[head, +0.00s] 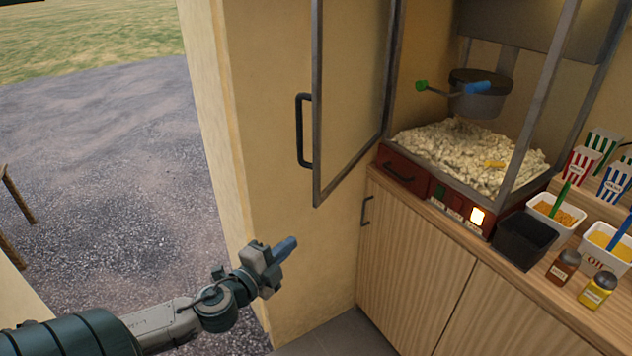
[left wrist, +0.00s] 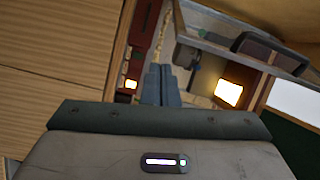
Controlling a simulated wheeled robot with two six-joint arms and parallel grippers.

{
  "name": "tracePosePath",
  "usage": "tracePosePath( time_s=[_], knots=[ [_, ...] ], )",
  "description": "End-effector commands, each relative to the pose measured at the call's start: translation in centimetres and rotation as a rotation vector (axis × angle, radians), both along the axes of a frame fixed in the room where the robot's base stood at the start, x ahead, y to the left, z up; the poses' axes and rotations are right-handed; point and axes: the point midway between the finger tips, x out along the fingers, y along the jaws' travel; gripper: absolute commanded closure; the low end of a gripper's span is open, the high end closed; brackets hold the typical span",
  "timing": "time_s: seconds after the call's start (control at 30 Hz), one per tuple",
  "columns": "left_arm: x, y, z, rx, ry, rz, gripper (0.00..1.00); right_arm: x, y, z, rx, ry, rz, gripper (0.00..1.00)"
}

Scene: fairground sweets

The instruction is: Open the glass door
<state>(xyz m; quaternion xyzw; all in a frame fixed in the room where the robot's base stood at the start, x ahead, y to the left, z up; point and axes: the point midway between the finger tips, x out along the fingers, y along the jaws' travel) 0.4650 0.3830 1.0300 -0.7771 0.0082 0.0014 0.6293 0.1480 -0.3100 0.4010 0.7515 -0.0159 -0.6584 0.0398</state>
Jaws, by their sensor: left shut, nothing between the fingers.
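The glass door (head: 352,95) of the popcorn machine is a grey-framed pane. It stands swung out to the left, so the front of the machine is open. Its black bar handle (head: 301,130) is on the door's free left edge. My left gripper (head: 287,246) is below the door and a little left of the handle, apart from both. Its blue-grey fingers are closed together and empty; they also show in the left wrist view (left wrist: 160,85). My right gripper is in neither view.
The popcorn machine (head: 450,190) has a red base and a kettle (head: 478,95) over popcorn. A black bin (head: 524,240), tubs, shakers and striped boxes crowd the counter to the right. A wooden cabinet (head: 420,265) stands below. Open gravel (head: 100,150) lies left of the wall.

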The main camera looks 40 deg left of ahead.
Motion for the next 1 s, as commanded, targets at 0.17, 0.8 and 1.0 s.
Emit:
tracePosePath(
  time_s=[0.17,0.8,1.0],
  knots=[
    [0.8,-1.3,4.5,0.154,-0.030,-0.159,1.00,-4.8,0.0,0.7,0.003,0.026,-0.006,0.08],
    [3.1,-2.3,4.9,0.205,-0.037,-0.215,1.00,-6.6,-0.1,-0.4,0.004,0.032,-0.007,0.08],
    [4.1,-2.5,4.9,0.205,-0.041,-0.212,1.00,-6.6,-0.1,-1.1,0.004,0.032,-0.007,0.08]
  ],
)
